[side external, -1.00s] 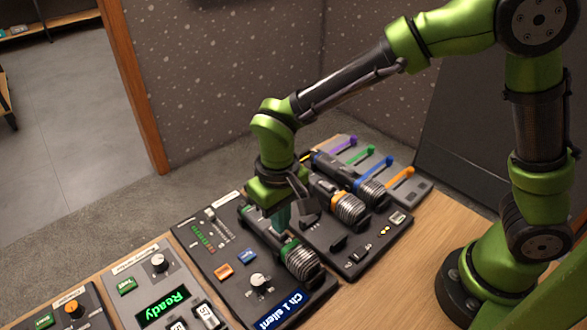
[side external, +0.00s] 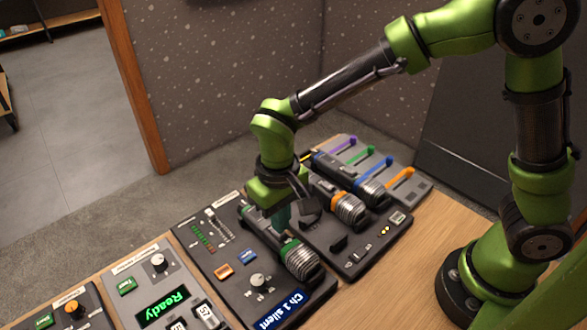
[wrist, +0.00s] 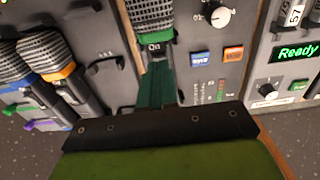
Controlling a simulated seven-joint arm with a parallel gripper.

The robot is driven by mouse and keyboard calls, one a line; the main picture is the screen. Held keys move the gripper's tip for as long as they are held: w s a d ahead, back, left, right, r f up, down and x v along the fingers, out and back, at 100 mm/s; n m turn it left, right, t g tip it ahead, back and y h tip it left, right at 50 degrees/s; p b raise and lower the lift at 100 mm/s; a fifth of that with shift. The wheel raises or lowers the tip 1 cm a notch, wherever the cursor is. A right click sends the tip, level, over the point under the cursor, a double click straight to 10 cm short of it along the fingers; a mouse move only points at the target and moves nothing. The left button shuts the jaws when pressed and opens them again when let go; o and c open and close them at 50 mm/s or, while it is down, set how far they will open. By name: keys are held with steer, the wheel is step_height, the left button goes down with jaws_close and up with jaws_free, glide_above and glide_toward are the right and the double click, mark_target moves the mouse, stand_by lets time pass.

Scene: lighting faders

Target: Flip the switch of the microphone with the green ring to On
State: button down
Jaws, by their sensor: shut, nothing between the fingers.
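The microphone with the green ring (side external: 291,247) lies on a dark mixer panel, its silver grille toward the front. Its green ring and grille also show in the wrist view (wrist: 152,25). My gripper (side external: 282,222) is over the handle of this microphone, just behind the ring, with its teal fingers shut and nothing held. In the wrist view the fingers (wrist: 157,88) cover most of the handle, and the switch is hidden or too small to make out. A label on the mic body near the ring reads "On" or similar, blurred. The panel display (side external: 280,309) reads "Ch 1 silent".
Microphones with an orange ring (side external: 336,198) and a blue ring (side external: 362,183) lie on the panel to the right. Coloured faders (side external: 400,178) stand behind them. A knob (side external: 258,280), orange and blue buttons, and a panel with a "Ready" display (side external: 163,308) are to the left.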

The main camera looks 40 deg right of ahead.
steer(key=shift+f, duration=0.9)
stand_by(0.3)
steer(key=shift+r, duration=3.55)
steer(key=shift+s+f, duration=0.1)
steer(key=shift+f, duration=0.15)
steer(key=s+d+r+m+t+y, duration=0.1)
steer(key=s+d+r+m+t, duration=0.1)
steer(key=d, duration=0.7)
steer(key=s+d+r+m+t+y, duration=0.1)
steer(key=s+d+r+m+t, duration=0.1)
steer(key=s+d+r+t, duration=0.3)
steer(key=s+d+r, duration=0.2)
steer(key=d+r, duration=0.1)
steer(key=d, duration=0.1)
steer(key=shift+r, duration=0.35)
steer(key=shift+s, duration=0.1)
